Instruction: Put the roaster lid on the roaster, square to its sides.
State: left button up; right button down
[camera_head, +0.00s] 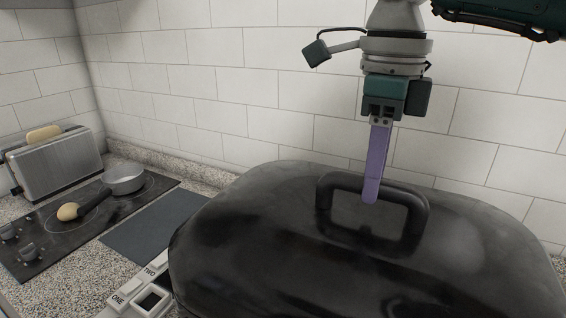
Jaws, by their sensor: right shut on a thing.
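The roaster lid (260,240) is large, black and domed, and fills the lower middle and right of the head view. Its black loop handle (416,215) stands up on top. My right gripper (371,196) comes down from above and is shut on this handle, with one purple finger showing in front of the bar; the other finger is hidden. The roaster itself cannot be made out; the lid covers the area below, so I cannot tell whether the lid rests on it or is held above it. My left gripper is not in view.
A dark cooktop (50,245) with a grey pan (124,180) and a toaster (55,165) stand at the left. A tiled wall (270,75) closes the back.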

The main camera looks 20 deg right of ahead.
jog(key=shift+r, duration=0.1)
jog(key=c, duration=0.8)
grip_release()
jog(key=shift+w, duration=0.1)
jog(key=shift+c, duration=0.2)
jog(key=o, duration=0.3)
notch_tip(320, 180, up, 9)
jog(key=b, duration=0.2)
jog(key=shift+b, duration=0.35)
jog(key=shift+r, duration=0.45)
